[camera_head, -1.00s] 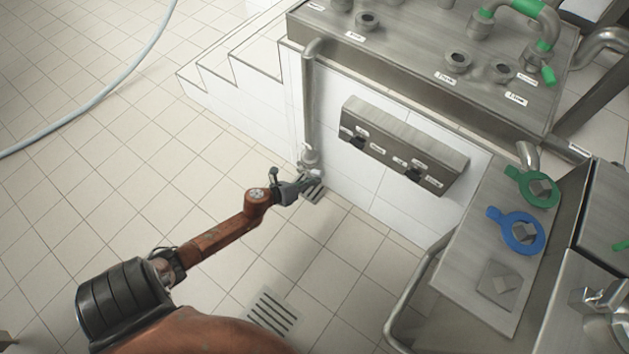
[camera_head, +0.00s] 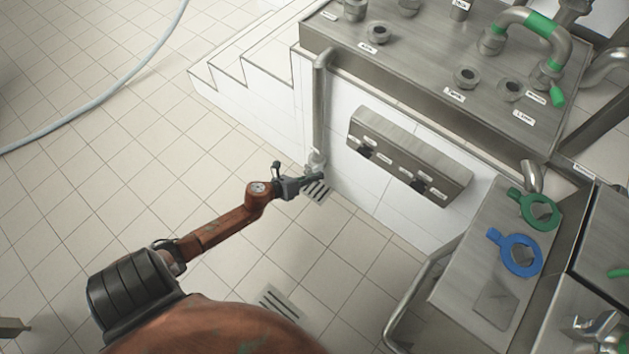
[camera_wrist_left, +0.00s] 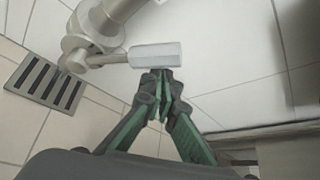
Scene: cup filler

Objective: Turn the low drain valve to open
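The low drain valve (camera_head: 316,160) sits at the foot of a vertical steel pipe by the tiled wall. In the left wrist view its metal body (camera_wrist_left: 95,32) is at the upper left, and its lever, with a pale grip (camera_wrist_left: 155,54), points right. My left gripper (camera_head: 318,179) is at the valve in the head view. In the left wrist view its green-sided fingers (camera_wrist_left: 161,76) are together, with tips right at the lower edge of the grip. Whether they touch it I cannot tell. The fingers do not wrap around the grip. My right gripper is not in view.
A floor drain grate (camera_head: 316,192) lies under the valve. A steel switch box (camera_head: 409,157) is on the wall to the right. A steel tank top (camera_head: 430,60) with fittings is above. Tiled steps (camera_head: 240,85) are at left. Open tiled floor lies around my arm.

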